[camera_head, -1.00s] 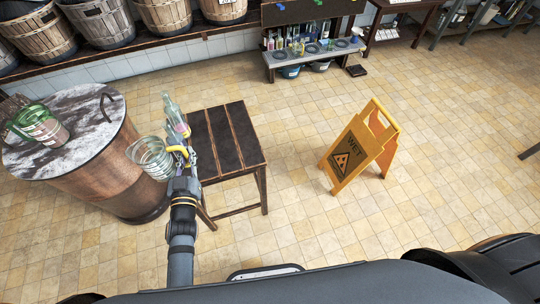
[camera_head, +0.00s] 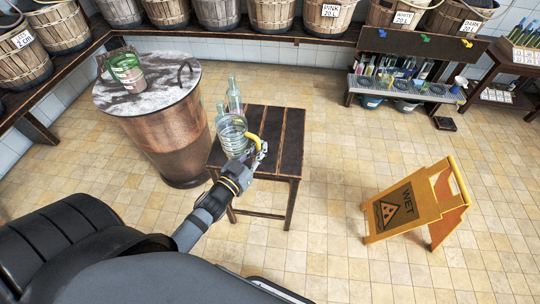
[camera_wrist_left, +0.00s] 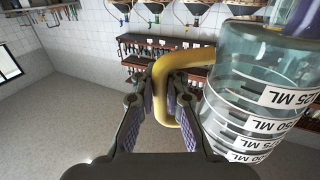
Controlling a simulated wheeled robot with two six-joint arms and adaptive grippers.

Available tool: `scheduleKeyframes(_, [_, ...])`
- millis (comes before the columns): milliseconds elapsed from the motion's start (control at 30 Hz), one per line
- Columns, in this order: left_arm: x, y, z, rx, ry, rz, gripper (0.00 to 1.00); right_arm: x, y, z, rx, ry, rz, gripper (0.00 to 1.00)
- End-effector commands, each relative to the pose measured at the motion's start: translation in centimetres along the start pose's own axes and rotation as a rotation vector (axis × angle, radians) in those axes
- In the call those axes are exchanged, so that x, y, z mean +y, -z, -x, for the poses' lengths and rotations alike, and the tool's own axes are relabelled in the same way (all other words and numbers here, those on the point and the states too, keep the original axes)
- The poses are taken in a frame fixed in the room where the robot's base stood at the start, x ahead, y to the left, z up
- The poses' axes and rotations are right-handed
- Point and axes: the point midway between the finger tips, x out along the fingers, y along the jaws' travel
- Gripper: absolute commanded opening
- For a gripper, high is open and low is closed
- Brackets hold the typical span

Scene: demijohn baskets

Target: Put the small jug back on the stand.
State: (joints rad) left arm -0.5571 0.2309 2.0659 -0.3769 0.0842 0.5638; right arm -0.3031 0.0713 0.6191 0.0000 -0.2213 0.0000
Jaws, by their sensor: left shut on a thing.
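The small clear jug (camera_head: 232,137) has a yellow handle (camera_head: 251,141). My left gripper (camera_head: 260,152) is shut on that handle. In the left wrist view the fingers (camera_wrist_left: 172,100) close around the yellow handle, and the jug's ringed wall with ML labels (camera_wrist_left: 250,110) is at the right. In the head view the jug overlaps the left part of a dark slatted wooden stand (camera_head: 284,130). I cannot tell whether the jug touches its top. My right gripper is not in view.
Clear bottles (camera_head: 234,92) show just behind the jug. A copper-coloured barrel (camera_head: 172,135) with a marbled top holds a green jug (camera_head: 127,72). A yellow wet-floor sign (camera_head: 410,208) stands at the right. Tiled floor between stand and sign is free.

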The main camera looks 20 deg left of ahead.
Motion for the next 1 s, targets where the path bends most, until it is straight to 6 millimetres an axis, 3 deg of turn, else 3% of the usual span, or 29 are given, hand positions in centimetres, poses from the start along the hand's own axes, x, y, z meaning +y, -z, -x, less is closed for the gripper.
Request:
scheduleKeyframes(233, [0.4, 0.2, -2.0, 0.004, 0.006, 0.002, 0.00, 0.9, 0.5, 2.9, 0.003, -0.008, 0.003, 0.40])
scheduleKeyframes(367, [1.4, -1.5, -4.8, 0.004, 0.002, 0.004, 0.00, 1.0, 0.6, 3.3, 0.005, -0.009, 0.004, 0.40])
scheduleKeyframes(533, [2.5, -3.9, -8.8, 0.005, 0.002, 0.003, 0.00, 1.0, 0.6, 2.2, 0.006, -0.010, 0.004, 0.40])
scheduleKeyframes(700, [3.3, -7.7, -11.3, 0.003, 0.000, 0.001, 0.00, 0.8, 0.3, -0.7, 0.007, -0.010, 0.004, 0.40])
scheduleKeyframes(1000, [3.7, -8.8, -12.8, 0.003, 0.001, -0.001, 0.00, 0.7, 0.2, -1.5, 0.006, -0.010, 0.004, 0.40])
